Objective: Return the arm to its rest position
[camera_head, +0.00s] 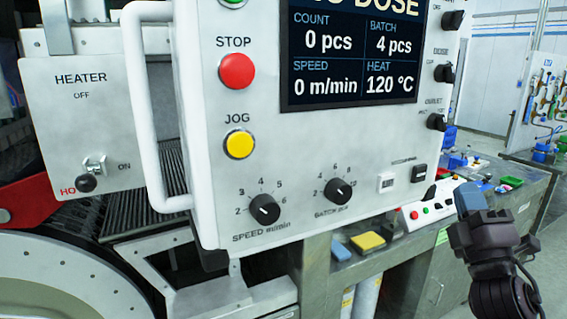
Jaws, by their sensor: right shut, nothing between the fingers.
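My right gripper (470,200) is at the lower right of the head view, in front of the metal bench. It is shut with nothing between the fingers. It is apart from the white control panel (215,190), which fills the middle of the view. The panel has a red STOP button (237,71), a yellow JOG button (239,144), a speed knob (265,208) and a batch knob (338,191). Its screen (352,50) reads 0 pcs, batch 4 pcs, 0 m/min and heat 120 °C. My left gripper is not in view.
A heater box (80,120) with a lever switch stands left of the panel, beside a white vertical handle (146,110). The large drum (60,275) is at the lower left. The metal bench (400,265) carries yellow and blue sponges (368,241) and a small button box (425,212).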

